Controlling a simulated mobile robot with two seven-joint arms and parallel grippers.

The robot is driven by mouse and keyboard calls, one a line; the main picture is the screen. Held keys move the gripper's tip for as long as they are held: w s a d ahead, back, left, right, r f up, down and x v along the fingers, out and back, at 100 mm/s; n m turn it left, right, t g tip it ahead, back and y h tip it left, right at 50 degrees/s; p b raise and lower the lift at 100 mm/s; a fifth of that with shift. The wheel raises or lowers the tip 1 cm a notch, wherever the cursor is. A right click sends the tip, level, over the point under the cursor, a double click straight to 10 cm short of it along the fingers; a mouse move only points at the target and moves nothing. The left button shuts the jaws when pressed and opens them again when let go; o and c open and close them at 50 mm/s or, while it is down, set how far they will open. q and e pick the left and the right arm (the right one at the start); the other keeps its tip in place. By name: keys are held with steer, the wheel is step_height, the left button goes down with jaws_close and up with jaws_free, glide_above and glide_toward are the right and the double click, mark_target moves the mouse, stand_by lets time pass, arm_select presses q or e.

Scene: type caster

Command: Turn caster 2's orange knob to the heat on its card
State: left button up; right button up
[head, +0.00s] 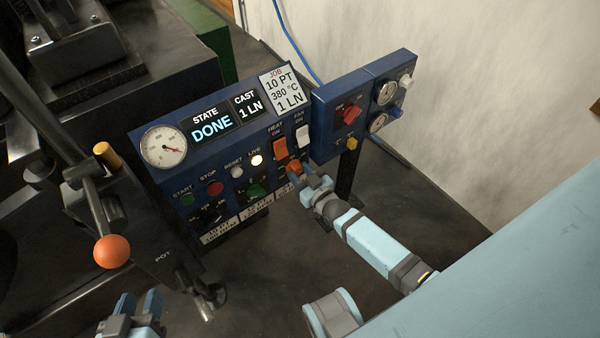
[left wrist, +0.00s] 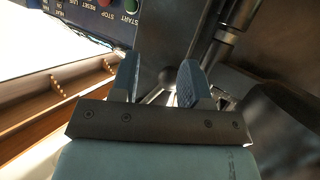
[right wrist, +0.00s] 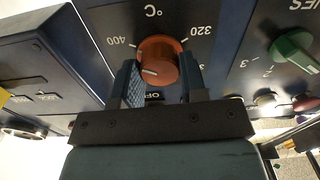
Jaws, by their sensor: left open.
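The orange knob (right wrist: 166,66) sits on the blue panel, between "400" on its left and "320" on its right, with "OFF" below. Its white pointer mark points left in the right wrist view. In the head view the knob (head: 294,167) is partly hidden by my right gripper (head: 306,179). The right fingers (right wrist: 160,88) stand on both sides of the knob; whether they press on it I cannot tell. The job card (head: 284,88) reads 10 PT, 380 °C, 1 LN. My left gripper (head: 137,304) is open and empty, low at the left, also in its wrist view (left wrist: 161,84).
A green knob (right wrist: 292,50) is beside the orange one. A second blue box (head: 340,112) adjoins right. An orange ball handle (head: 112,251) stands left.

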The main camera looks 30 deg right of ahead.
arm_select(q)
steer(key=shift+a, duration=0.1)
arm_select(e)
steer(key=shift+n+p, duration=0.35)
steer(key=shift+n, duration=0.05)
steer(key=shift+r+n+p, duration=0.1)
steer(key=shift+n+p, duration=0.35)
steer(key=shift+n, duration=0.55)
steer(key=n+p, duration=0.1)
steer(key=n, duration=0.3)
steer(key=shift+n+p, duration=0.3)
steer(key=shift+p, duration=0.1)
steer(key=n, duration=0.3)
arm_select(q)
steer(key=shift+s+a+f+g+y, duration=0.25)
steer(key=shift+s+a+f+g, duration=0.1)
steer(key=shift+f, duration=0.1)
steer(key=shift+s+a+f+g+y, duration=0.2)
steer(key=shift+a+f+g+y, duration=0.1)
steer(key=shift+f, duration=0.15)
arm_select(e)
steer(key=shift+n, duration=0.6)
arm_select(q)
steer(key=shift+r, duration=0.1)
